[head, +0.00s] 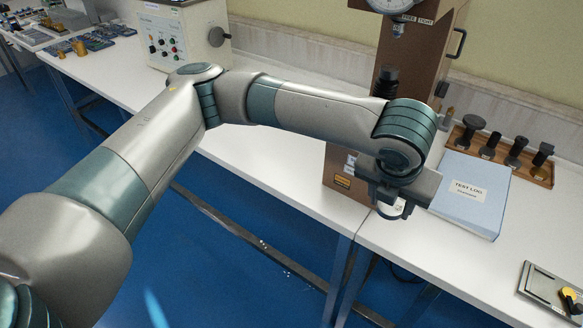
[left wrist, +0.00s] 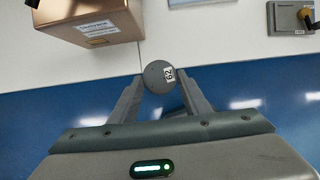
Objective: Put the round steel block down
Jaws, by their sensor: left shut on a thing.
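The round steel block (left wrist: 158,75) is a grey disc with a small white label that appears to read "62". It shows in the left wrist view between the two fingers of my left gripper (head: 392,210), which is shut on it. In that view the block overlaps the front edge of the white table (left wrist: 185,45), with blue floor behind the fingers. In the head view the gripper is in front of the brown tester and left of the blue test log; the block is hard to make out there. Its height above the table is unclear. My right gripper is not in view.
The brown hardness tester (head: 345,180) stands close behind my gripper. The blue test log (head: 470,195) lies to the right, before a wooden rack (head: 540,172) of black-topped parts.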

